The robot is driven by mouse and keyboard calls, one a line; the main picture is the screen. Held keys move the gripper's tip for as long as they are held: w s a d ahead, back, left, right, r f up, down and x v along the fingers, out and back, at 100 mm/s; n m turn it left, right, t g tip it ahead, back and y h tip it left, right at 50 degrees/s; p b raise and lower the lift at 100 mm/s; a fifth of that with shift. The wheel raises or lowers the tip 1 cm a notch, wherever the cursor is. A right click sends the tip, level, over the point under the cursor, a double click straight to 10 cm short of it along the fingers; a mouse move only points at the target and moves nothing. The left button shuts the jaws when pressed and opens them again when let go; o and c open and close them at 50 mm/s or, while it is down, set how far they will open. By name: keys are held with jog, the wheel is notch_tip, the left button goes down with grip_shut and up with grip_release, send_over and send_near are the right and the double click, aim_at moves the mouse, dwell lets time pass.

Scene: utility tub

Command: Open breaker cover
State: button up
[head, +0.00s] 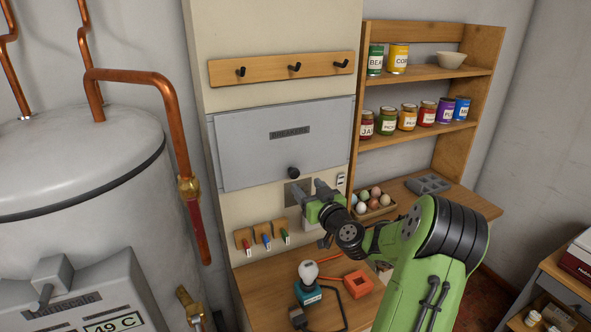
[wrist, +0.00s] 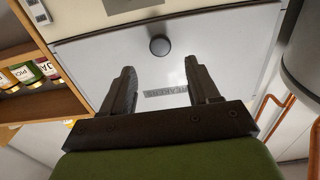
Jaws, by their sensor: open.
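The breaker cover (head: 248,152) is a grey rectangular panel on the wall box, with a dark label plate (head: 289,132) near its upper middle. It looks shut. A dark round knob (head: 293,173) sits at its lower edge. My gripper (head: 308,190) is just below and to the right of the knob in the head view. In the wrist view the fingers (wrist: 163,86) are open and empty and point toward the cover (wrist: 215,42). The knob (wrist: 159,46) shows beyond the fingertips, roughly between them and apart from them.
A hook rail (head: 282,69) is above the cover. A shelf (head: 440,72) with cans and jars stands to the right. A large tank (head: 70,160) and copper pipes (head: 168,92) are at left.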

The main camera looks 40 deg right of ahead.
aim_at(295, 174)
jog(key=p+x, duration=0.2)
jog(key=x, duration=0.5)
jog(key=shift+c, duration=0.3)
grip_shut()
